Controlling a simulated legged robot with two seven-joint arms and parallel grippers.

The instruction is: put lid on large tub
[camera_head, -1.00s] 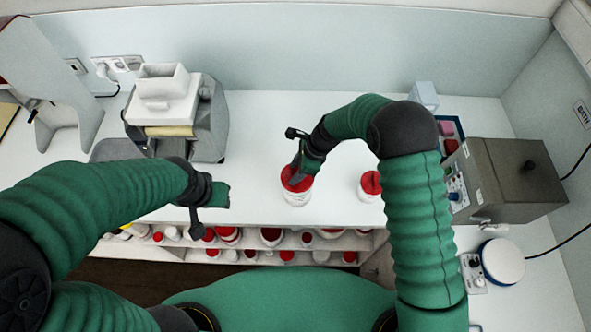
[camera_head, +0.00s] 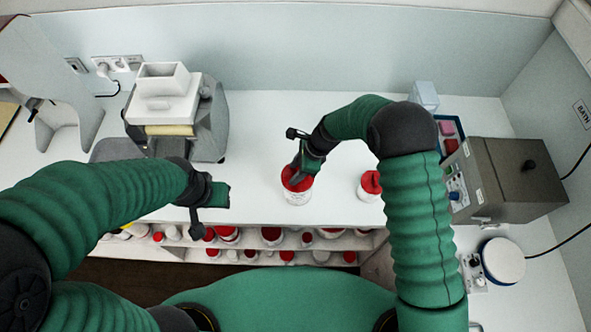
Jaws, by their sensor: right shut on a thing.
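The large tub (camera_head: 297,198) is white and stands upright near the counter's front edge, in the middle of the head view. A red lid (camera_head: 291,180) is on its top, partly covered by my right gripper. My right gripper (camera_head: 297,177) points down from above and is shut on the red lid. Whether the lid is fully seated I cannot tell. My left gripper (camera_head: 213,203) hangs at the counter's front edge, left of the tub, with nothing seen in it; its jaws are not clear.
A second white tub with a red lid (camera_head: 370,184) stands to the right, close to my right arm. A grey mill (camera_head: 208,120) stands back left and a brown bath box (camera_head: 513,182) at right. Shelves below hold several tubs. The counter (camera_head: 265,125) behind the large tub is clear.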

